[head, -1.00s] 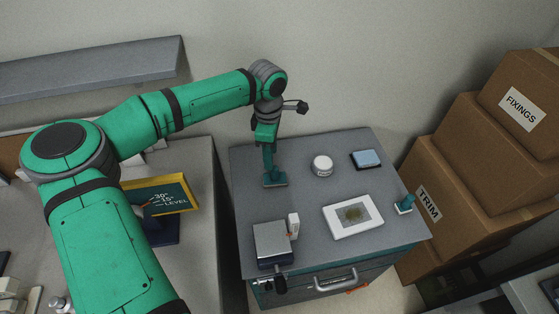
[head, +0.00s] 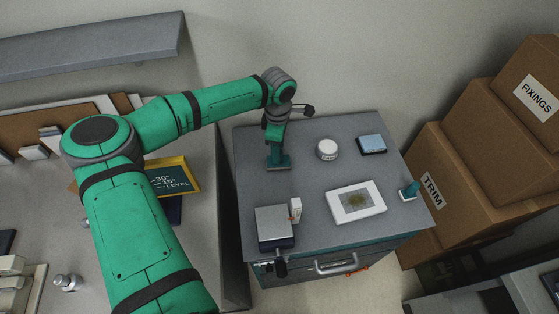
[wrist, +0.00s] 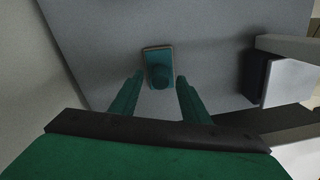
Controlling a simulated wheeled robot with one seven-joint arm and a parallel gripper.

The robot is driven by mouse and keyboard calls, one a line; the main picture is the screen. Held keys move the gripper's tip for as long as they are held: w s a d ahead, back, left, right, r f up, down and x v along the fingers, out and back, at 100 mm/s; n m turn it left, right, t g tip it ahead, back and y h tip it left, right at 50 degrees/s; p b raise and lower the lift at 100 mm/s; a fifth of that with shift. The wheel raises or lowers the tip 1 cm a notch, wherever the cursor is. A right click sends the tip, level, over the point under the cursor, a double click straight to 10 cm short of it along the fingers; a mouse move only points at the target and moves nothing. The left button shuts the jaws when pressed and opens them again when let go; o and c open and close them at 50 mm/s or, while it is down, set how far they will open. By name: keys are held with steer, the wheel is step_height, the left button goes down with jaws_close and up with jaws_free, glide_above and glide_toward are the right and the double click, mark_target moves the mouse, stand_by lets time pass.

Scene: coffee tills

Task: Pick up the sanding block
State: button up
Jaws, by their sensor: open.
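The sanding block, a teal block with a raised rounded grip and a thin tan edge at its base, stands on the grey cabinet top. It shows in the head view (head: 279,164) near the back left of the top and in the wrist view (wrist: 158,54). My gripper (wrist: 160,77) is open, its two green fingers pointing at the block, one on each side of the grip. In the head view my gripper (head: 274,143) is right over the block and partly hides it. I cannot tell whether the fingers touch it.
The cabinet top (head: 312,208) also holds a white round jar (head: 327,149), a blue pad (head: 371,144), a white framed tile (head: 356,202), a teal-handled tool (head: 409,190) and a grey-topped box (head: 273,222). Cardboard boxes (head: 455,185) stand at right, the wall behind.

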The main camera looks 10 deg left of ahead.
step_height(320, 180, down, 2)
steer(key=shift+s+a+f, duration=0.1)
steer(key=shift+f, duration=0.05)
steer(key=shift+c, duration=0.7)
jaws_close()
